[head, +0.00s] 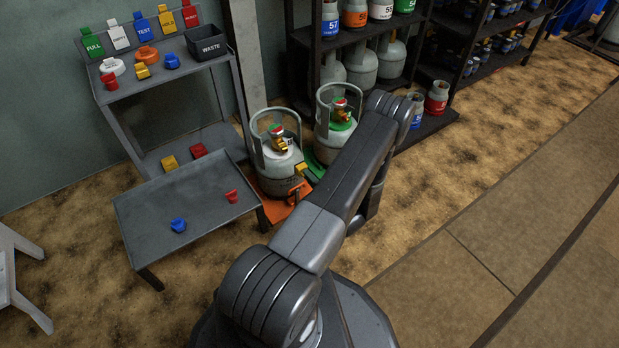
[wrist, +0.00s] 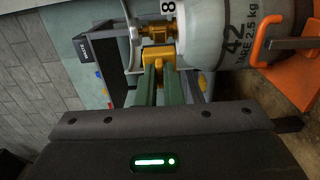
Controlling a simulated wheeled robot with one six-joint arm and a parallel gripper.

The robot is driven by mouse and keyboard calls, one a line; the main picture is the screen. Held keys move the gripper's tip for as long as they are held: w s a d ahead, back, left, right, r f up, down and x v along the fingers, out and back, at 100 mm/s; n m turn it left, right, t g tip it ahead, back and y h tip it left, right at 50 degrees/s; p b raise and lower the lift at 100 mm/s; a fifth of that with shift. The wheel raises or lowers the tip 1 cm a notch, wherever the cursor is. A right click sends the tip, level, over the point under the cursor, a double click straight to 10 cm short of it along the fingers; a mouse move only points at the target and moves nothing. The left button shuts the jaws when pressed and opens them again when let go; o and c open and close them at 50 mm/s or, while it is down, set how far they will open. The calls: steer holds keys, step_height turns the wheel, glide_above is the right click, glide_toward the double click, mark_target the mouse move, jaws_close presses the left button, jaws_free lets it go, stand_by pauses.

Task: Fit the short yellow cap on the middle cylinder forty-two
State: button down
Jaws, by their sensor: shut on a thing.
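Cylinder forty-two (wrist: 235,35) is grey-white and lies sideways in the wrist view, with "42" and "TARE 2.5 kg" on its side. In the head view it appears to be the cylinder (head: 281,178) on the orange scale (head: 270,210). Its brass valve (wrist: 157,32) shows inside the collar. My gripper (wrist: 158,74) is shut on a yellow cap (wrist: 155,55), right at the valve; I cannot tell whether they touch. In the head view my arm hides the gripper, and a small yellow piece (head: 301,168) shows beside the cylinder.
A second cylinder (head: 323,130) stands on a green scale behind my arm. A grey bench (head: 180,205) at left holds loose caps, including a blue cap (head: 178,225) and a red cap (head: 232,196). A dark rack (head: 415,90) with cylinders stands behind. Open floor lies at right.

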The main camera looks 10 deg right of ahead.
stand_by(0.3)
steer(key=b, duration=0.3)
glide_toward(286, 150)
steer(key=shift+x, duration=1.35)
steer(key=shift+b, duration=0.55)
stand_by(0.5)
steer(key=shift+x, duration=1.7)
steer(key=c, duration=1.5)
jaws_free()
steer(key=shift+f, duration=0.1)
